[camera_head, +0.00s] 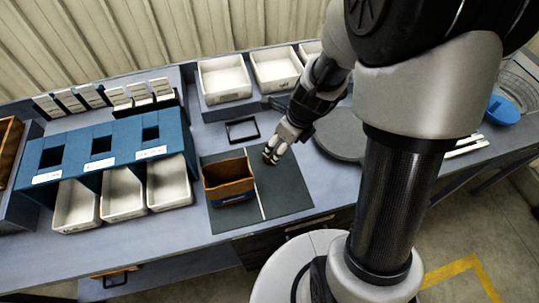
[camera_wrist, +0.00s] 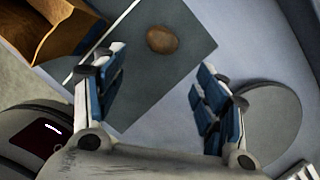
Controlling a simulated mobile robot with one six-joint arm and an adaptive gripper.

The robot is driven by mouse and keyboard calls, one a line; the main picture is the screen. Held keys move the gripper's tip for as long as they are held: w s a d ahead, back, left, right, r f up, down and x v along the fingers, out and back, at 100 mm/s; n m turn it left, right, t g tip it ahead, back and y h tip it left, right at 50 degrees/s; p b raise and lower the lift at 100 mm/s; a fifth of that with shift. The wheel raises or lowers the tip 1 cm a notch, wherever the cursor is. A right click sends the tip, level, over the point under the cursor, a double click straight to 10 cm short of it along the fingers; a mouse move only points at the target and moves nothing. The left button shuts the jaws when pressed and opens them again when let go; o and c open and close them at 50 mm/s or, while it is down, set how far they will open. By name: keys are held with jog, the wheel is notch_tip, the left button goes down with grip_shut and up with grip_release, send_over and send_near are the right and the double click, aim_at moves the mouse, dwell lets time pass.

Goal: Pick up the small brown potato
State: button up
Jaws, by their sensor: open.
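The small brown potato (camera_wrist: 162,39) lies on the dark grey mat (camera_wrist: 128,85) in the wrist view, ahead of and between my fingertips. My gripper (camera_wrist: 162,66) is open, with its two blue-padded fingers spread apart and nothing between them. The fingers are not touching the potato. In the head view my gripper (camera_head: 271,154) hangs over the dark mat (camera_head: 290,190), just right of a box. I cannot make out the potato there; the gripper seems to hide it.
The open box (camera_head: 232,198), blue outside and brown inside, stands on the mat beside the white line; it also shows in the wrist view (camera_wrist: 68,38). A grey round disc (camera_head: 340,134) lies right of my gripper. White bins (camera_head: 122,213) and a blue rack (camera_head: 60,150) stand left.

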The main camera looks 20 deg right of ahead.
jog(key=b+x, duration=0.1)
jog(key=x, duration=0.3)
jog(key=shift+w+f+b, duration=0.1)
jog(key=shift+f+b, duration=0.05)
jog(key=shift+b, duration=0.25)
jog(key=b+x, duration=0.1)
jog(key=x, duration=0.1)
jog(key=b+x, duration=0.1)
jog(key=w+b+x, duration=0.1)
jog(key=x, duration=0.1)
jog(key=shift+a+f, duration=0.15)
jog(key=shift+a, duration=0.3)
jog(key=shift+c, duration=0.3)
jog(key=c, duration=1.1)
